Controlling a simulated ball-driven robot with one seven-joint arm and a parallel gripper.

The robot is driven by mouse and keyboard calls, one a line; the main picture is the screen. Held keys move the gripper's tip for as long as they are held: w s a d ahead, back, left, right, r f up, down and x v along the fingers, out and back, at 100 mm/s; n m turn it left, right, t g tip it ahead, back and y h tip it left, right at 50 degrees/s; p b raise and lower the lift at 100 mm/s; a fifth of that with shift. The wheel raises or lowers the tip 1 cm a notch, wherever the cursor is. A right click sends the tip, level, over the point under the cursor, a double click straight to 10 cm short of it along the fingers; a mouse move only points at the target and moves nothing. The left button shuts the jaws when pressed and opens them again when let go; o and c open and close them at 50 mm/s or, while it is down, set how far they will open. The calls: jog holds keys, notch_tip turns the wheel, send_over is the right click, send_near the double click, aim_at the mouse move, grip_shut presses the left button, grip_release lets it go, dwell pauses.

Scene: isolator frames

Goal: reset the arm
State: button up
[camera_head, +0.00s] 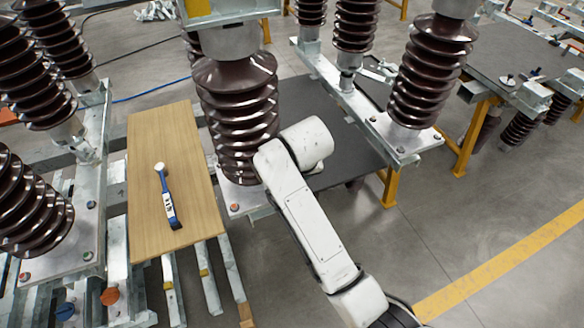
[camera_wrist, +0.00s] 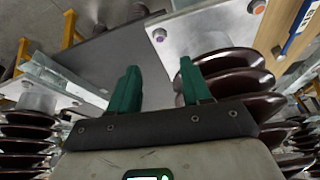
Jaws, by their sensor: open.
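My white arm (camera_head: 308,222) reaches up from the lower right in the head view, its far end in front of the middle brown insulator (camera_head: 238,110). My gripper is not seen in the head view. In the wrist view my gripper (camera_wrist: 160,90) shows two green fingers set wide apart, with nothing between them. Beyond the fingers are a metal plate (camera_wrist: 185,45) and the brown ribs of an insulator (camera_wrist: 232,75), close to the right finger. I cannot tell whether they touch.
A wooden board (camera_head: 145,215) at the left carries a blue and white brush-like tool (camera_head: 166,196). Brown insulators stand on metal frames around the arm. A dark grey table (camera_head: 335,125) lies behind it. Open floor (camera_head: 430,225) is at the right.

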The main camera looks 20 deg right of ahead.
jog(key=s+d+f+g+b, duration=0.1)
jog(key=s+d+f, duration=0.2)
jog(key=s, duration=0.8)
jog(key=s+d+f+g+b, duration=0.1)
jog(key=s+f, duration=0.4)
jog(key=s, duration=0.6)
jog(key=s+d+f+n+g+b, duration=0.1)
jog(key=s+d+f, duration=0.3)
jog(key=s, duration=0.8)
jog(key=shift+d+f+b, duration=0.35)
jog(key=shift+f+b, duration=0.05)
jog(key=shift+b, duration=0.25)
